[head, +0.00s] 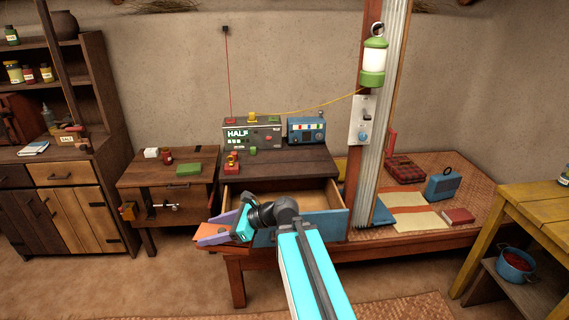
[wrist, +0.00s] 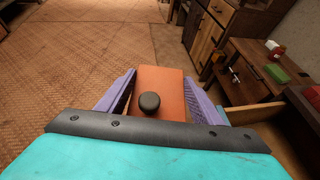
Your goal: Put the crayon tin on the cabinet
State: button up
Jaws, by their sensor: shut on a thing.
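My gripper (head: 213,234) has purple fingers shut on a flat orange box (wrist: 174,84), which appears to be the crayon tin. In the wrist view the box lies between both fingers, and a dark round knob (wrist: 150,101) shows against it; I cannot tell whether the knob belongs to it. In the head view the box (head: 207,231) is held in front of the open drawer, to its left. A low wooden cabinet (head: 186,192) stands left of the drawer. A larger cabinet with doors (head: 75,212) stands at the far left. I cannot tell which one is meant.
The open drawer (head: 335,222) juts from the desk (head: 290,165), close behind my gripper. The low cabinet's top holds a green box (head: 189,169) and small items, with bare room at its front. A post (head: 370,140) stands right of the desk.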

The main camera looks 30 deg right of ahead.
aim_at(292, 162)
jog(key=u, duration=0.05)
jog(key=i, duration=1)
jog(key=z, duration=0.05)
